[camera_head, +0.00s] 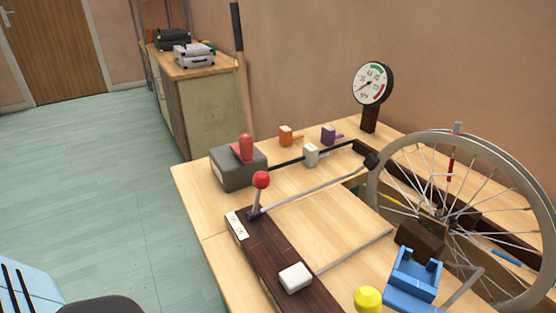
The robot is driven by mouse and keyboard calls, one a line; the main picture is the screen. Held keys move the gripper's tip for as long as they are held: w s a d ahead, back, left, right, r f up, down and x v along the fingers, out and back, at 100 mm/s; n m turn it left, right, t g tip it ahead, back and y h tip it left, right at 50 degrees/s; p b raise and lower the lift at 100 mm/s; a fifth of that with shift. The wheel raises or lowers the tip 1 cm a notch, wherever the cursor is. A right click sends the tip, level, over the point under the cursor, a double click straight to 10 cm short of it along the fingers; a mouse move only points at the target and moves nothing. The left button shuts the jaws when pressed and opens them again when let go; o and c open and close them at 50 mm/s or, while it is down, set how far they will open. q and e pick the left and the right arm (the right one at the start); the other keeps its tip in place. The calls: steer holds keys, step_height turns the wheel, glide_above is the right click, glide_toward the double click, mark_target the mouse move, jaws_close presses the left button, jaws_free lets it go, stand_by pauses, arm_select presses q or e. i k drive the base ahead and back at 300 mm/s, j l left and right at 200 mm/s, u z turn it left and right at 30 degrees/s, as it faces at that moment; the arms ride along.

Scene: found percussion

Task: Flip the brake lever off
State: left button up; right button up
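A lever with a red ball knob (261,180), which looks like the brake lever, stands nearly upright, leaning slightly right at the top, on a dark wooden bar (262,258). A small white label (236,225) with unreadable marks lies beside its base. A grey rod (318,188) runs from the lever's base to a dark block (372,160) at the rim of a spoked wheel (374,190). I cannot tell whether the block touches the rim. Neither of my grippers is in view.
A grey box (232,172) with a red handle (246,147) stands behind the lever. A white block (295,277), a yellow knob (368,298) and a blue bracket (415,275) are nearer. Small coloured blocks (286,136) and a dial gauge (373,83) stand behind.

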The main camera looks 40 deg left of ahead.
mark_target(262, 180)
steer(key=j+u, duration=0.15)
steer(key=u, duration=0.25)
steer(key=j+u, duration=0.1)
steer(key=u, duration=0.3)
